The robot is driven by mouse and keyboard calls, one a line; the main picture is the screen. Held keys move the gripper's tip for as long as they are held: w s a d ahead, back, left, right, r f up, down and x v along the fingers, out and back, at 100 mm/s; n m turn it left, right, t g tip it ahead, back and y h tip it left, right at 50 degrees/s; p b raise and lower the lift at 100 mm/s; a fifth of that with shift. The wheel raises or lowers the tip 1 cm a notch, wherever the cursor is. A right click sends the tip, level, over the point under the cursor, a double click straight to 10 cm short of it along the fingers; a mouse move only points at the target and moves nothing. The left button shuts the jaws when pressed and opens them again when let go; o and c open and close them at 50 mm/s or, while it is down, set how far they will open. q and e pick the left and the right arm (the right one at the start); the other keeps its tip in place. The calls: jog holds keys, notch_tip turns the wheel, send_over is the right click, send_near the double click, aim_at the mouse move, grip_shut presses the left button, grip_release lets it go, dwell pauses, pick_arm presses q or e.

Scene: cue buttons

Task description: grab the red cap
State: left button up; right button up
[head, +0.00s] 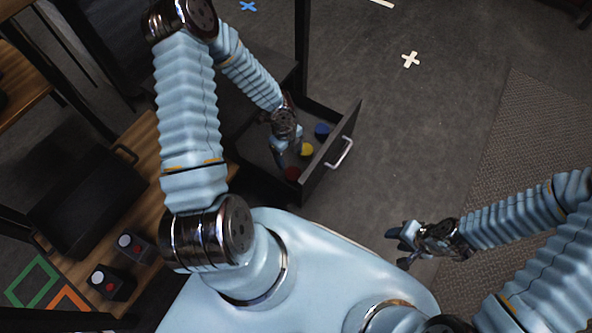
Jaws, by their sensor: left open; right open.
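The red cap (292,173) lies in an open dark drawer (330,160), at its near end. A yellow cap (307,149) and a blue cap (321,130) lie in the same drawer, in a row leading away from it. My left gripper (281,165) is open and reaches down into the drawer, just left of the red cap. I cannot tell whether its fingers touch the cap. My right gripper (399,246) is open and empty, above the floor to the right of my body.
The drawer front has a pale handle (340,154). A wooden table (143,150) at left carries a black case (85,195) and two button boxes (112,283). Green and orange square outlines show at lower left. The floor (400,120) right of the drawer is clear.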

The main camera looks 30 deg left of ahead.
aim_at(293, 173)
pick_arm(q)
jog(key=f+b, duration=0.1)
jog(key=f, duration=0.2)
jog(key=d+f+b, duration=0.1)
jog(key=f, duration=0.3)
jog(key=f+b, duration=0.1)
jog(key=f, duration=0.3)
jog(key=shift+s+d+f, duration=0.1)
jog(key=shift+d+f, duration=0.05)
jog(key=shift+f, duration=0.05)
jog(key=c, duration=0.8)
jog(key=shift+r, duration=0.1)
